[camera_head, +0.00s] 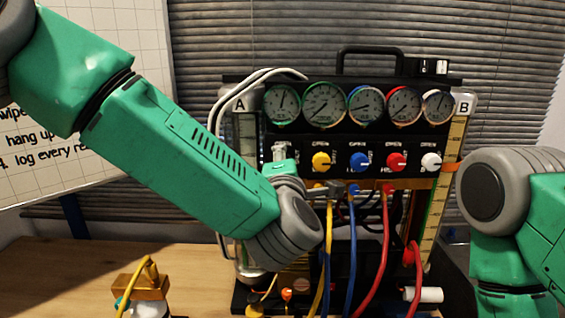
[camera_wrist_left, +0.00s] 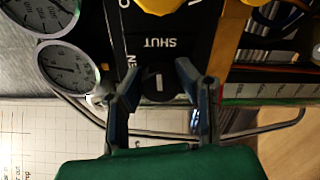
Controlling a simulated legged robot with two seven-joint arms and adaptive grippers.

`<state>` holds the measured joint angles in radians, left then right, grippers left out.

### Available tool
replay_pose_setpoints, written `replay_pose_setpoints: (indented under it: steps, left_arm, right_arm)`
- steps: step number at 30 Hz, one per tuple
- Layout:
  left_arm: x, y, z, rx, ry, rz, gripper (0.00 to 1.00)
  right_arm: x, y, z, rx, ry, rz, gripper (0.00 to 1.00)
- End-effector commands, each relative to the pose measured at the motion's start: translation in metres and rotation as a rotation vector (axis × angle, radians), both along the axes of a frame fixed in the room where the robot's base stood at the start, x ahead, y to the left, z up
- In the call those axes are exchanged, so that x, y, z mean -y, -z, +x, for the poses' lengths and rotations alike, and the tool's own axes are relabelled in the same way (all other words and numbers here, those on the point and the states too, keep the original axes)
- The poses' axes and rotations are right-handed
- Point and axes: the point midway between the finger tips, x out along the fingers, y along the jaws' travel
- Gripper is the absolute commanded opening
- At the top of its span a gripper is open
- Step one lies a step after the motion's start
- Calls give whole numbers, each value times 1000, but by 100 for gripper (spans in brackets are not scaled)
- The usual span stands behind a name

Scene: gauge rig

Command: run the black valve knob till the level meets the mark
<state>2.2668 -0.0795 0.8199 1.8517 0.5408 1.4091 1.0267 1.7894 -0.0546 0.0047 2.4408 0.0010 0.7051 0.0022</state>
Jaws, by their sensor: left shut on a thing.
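The black valve knob (camera_wrist_left: 158,84) shows in the left wrist view with a white pointer line, beside the word SHUT on the black panel. My left gripper (camera_wrist_left: 159,76) has one finger on each side of it and is shut on it. In the head view my left gripper (camera_head: 283,158) is at the left end of the knob row and hides the black knob. Sight tube A (camera_head: 245,128) is partly behind my left arm. Sight tube B (camera_head: 441,190) has a yellow scale and an orange band (camera_head: 452,167); I cannot read the liquid level. My right gripper is out of view.
Yellow (camera_head: 321,161), blue (camera_head: 359,160), red (camera_head: 396,161) and white (camera_head: 431,161) knobs sit right of my left gripper. Several round gauges (camera_head: 364,105) are above them. Coloured hoses (camera_head: 382,255) hang below. A brass-topped fitting (camera_head: 141,287) stands on the wooden table (camera_head: 80,265).

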Motion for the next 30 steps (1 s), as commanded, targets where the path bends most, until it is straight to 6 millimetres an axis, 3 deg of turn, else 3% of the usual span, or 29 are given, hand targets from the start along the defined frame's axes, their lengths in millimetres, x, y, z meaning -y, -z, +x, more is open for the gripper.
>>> replay_pose_setpoints:
  steps: [21, 22, 23, 30]
  left_arm:
    - [2, 5, -2, -11, 7, 76, 0]
    - [2, 5, -2, -11, 6, 76, 38]
    - [2, 5, -2, -11, 6, 76, 49]
    - [1, 3, -1, -5, 3, 73, 50]
  right_arm:
    - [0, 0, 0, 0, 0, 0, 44]
    - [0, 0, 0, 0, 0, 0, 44]
    - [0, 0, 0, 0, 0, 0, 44]
    - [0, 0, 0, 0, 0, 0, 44]
